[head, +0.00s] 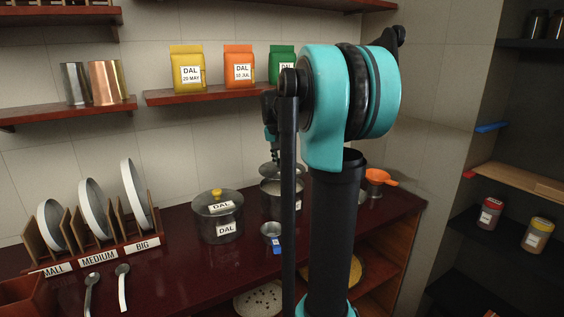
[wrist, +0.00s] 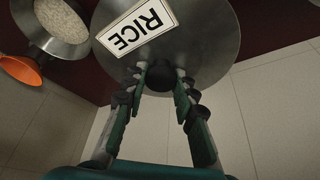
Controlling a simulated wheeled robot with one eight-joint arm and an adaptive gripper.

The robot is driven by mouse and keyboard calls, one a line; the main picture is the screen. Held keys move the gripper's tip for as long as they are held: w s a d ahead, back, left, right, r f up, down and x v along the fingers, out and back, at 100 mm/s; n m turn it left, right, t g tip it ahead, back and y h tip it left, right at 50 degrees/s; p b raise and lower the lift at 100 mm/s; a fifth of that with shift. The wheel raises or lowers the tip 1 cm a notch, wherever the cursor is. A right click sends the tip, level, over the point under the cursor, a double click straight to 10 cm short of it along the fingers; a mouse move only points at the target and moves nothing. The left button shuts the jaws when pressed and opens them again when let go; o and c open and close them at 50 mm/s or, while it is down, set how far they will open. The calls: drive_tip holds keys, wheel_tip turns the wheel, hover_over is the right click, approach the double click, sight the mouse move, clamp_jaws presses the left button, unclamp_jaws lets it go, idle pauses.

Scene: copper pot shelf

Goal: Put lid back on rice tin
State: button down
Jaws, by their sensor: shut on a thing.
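My gripper (wrist: 160,82) is shut on the dark knob of a round grey metal lid (wrist: 205,50) with a white RICE label. In the head view, my gripper (head: 272,148) is small and partly behind my arm. The lid (head: 272,169) appears just above a grey metal tin (head: 276,196) on the dark red counter, with a gap between them. My arm hides the tin's right side. In the wrist view, an open metal container (wrist: 62,22) of pale grain lies to the upper left of the lid; I cannot tell whether it is that same tin.
A lidded DAL pot (head: 217,217) stands left of the tin, with a small metal cup (head: 270,232) in front. An orange utensil (head: 378,177) is to the right. A plate rack (head: 98,240) and spoons occupy the left counter. A shelf (head: 208,95) with DAL packets hangs above.

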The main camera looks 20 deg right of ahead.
sight(281, 168)
drive_tip(key=shift+f, duration=1.9)
drive_tip(key=shift+f, duration=1)
idle(0.4)
drive_tip(key=c, duration=1.1)
unclamp_jaws()
drive_tip(key=shift+c, duration=0.2)
drive_tip(key=shift+r, duration=0.1)
drive_tip(key=shift+r, duration=3.45)
drive_tip(key=shift+s, duration=0.15)
